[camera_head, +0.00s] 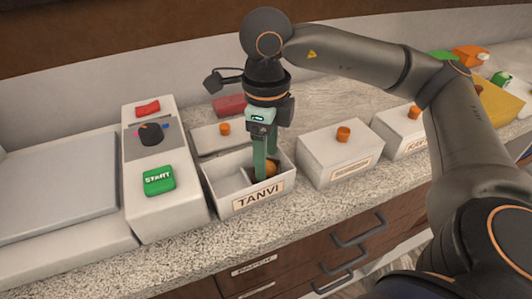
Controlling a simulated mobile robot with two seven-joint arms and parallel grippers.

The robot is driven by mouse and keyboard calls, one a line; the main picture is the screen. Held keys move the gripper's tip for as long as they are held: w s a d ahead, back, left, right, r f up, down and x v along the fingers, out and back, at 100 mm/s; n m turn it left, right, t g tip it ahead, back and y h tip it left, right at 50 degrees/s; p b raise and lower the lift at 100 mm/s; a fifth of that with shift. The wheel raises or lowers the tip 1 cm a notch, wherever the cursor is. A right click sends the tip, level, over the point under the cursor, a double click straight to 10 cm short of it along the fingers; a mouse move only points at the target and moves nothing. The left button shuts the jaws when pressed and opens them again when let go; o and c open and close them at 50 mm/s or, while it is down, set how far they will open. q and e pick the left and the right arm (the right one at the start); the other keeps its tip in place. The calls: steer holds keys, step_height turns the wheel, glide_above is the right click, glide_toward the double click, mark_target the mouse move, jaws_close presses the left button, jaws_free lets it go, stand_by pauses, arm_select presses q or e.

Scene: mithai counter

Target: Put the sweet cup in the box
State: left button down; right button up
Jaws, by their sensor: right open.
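The open white box (248,203) labelled TANVI stands on the counter and has a divider inside. A small golden-brown sweet cup (269,170) sits in its right part, partly hidden by my gripper. My right gripper (264,171) points down into the box from above. Its green fingers are open, with the fingertips close beside the cup; I cannot tell whether they touch it. My left gripper is not in view.
A machine (157,208) with a green START button stands left of the box. A white lid (203,143) with an orange knob lies behind it. Closed white boxes (321,160) (393,135) stand to the right. The counter edge and drawers (310,262) are in front.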

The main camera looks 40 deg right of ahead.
arm_select(q)
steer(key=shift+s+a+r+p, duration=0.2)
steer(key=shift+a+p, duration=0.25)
steer(key=shift+p, duration=0.15)
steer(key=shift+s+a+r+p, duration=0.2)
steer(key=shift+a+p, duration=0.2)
steer(key=shift+p, duration=0.2)
arm_select(e)
step_height(320, 180, up, 12)
steer(key=shift+f, duration=0.25)
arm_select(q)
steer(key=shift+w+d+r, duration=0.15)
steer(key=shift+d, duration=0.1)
